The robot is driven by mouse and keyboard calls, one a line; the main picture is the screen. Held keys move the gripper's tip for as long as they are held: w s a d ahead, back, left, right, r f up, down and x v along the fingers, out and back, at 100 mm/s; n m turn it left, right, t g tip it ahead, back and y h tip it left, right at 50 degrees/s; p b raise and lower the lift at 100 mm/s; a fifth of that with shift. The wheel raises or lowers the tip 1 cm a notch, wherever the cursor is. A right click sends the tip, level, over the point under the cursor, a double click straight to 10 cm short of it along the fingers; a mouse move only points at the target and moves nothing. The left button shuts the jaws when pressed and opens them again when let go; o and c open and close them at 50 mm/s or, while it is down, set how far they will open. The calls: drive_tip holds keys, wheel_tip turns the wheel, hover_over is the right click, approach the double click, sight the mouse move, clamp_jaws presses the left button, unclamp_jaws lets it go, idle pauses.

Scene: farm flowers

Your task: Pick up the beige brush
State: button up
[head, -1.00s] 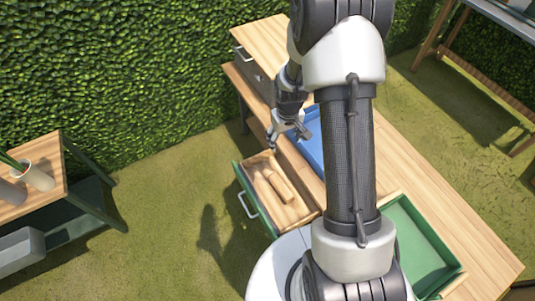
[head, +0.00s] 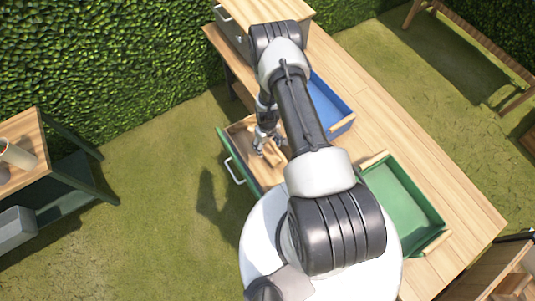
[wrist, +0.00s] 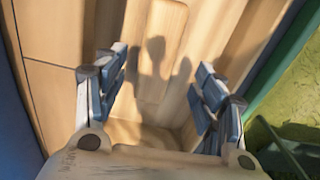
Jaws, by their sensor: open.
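The beige brush (head: 274,156) lies in the open green-fronted drawer (head: 232,150). In the wrist view the brush (wrist: 165,35) runs lengthwise between the fingers, pale against the drawer's wooden floor. My gripper (head: 265,145) is inside the drawer area, above the brush and partly covering it in the head view. In the wrist view my gripper (wrist: 162,88) is open, with one finger pair on each side of the brush and a clear gap. The fingers' shadows fall on the brush and floor. The height above the brush is hard to tell.
The drawer walls stand close around the gripper. A blue tray (head: 330,106) and a green tray (head: 405,200) are on the wooden table (head: 365,85). A side table (head: 25,140) with a pale cup (head: 17,154) stands at the left, with open grass between.

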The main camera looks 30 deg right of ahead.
sight(268, 150)
wheel_tip(268, 150, down, 8)
drive_tip(key=b, duration=0.3)
drive_tip(key=shift+w+d+f, duration=0.1)
drive_tip(key=shift+w+f, duration=0.05)
drive_tip(key=shift+f, duration=0.05)
drive_tip(key=shift+c, duration=0.3)
drive_tip(key=c, duration=1.2)
drive_tip(key=shift+r, duration=0.15)
wheel_tip(268, 150, up, 20)
drive_tip(key=p, duration=0.6)
